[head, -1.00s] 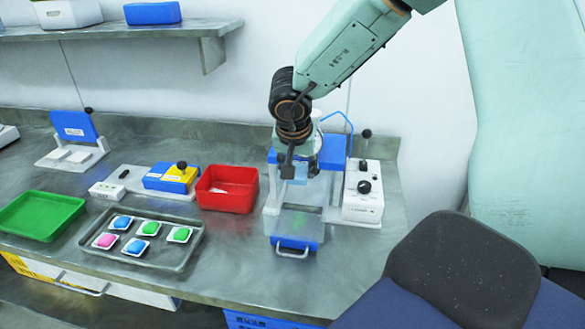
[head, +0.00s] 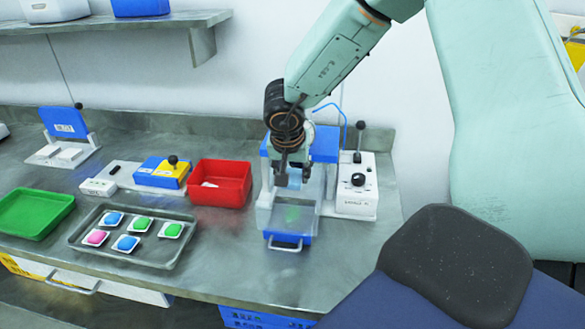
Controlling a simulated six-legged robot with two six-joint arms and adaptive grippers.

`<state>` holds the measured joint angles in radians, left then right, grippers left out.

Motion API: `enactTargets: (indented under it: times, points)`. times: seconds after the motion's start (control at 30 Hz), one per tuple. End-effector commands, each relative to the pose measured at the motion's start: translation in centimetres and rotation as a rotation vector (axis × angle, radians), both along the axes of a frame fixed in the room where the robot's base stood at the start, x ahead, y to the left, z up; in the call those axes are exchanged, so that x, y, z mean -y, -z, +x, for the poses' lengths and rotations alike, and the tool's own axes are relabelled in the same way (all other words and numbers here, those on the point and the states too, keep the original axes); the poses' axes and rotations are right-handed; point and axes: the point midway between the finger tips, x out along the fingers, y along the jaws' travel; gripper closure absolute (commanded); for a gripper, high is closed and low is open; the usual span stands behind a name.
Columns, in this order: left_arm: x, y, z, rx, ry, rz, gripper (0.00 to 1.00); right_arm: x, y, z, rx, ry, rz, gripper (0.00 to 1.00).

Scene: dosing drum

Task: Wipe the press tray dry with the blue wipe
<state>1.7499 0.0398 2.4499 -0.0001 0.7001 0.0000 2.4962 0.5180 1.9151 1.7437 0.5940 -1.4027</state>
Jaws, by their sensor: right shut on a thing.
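The press (head: 326,143) is blue and light grey, with a clear guard at its front. Its press tray (head: 289,239) is low at the front, with a blue front edge and a pale handle. A blurred green patch shows through the clear part. My right gripper (head: 292,182) points down at the press, above and behind the tray's front edge. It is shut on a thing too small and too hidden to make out. I cannot pick out the blue wipe. My left gripper is not in view.
A red bin (head: 221,183) stands left of the press, and a control box (head: 357,187) with knobs and a lever stands right. A grey tray (head: 170,256) holds several coloured pods. A green tray (head: 34,212) lies far left. A shelf (head: 130,25) hangs above.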

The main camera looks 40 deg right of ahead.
Motion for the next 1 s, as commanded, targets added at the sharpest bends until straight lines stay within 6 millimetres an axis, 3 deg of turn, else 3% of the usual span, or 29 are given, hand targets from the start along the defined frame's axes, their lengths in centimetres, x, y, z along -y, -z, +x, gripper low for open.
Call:
enactTargets:
  times: [1.0]
  points:
    - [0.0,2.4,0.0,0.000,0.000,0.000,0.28,0.6,7.0,0.6,-0.001,-0.001,-0.001,0.81]
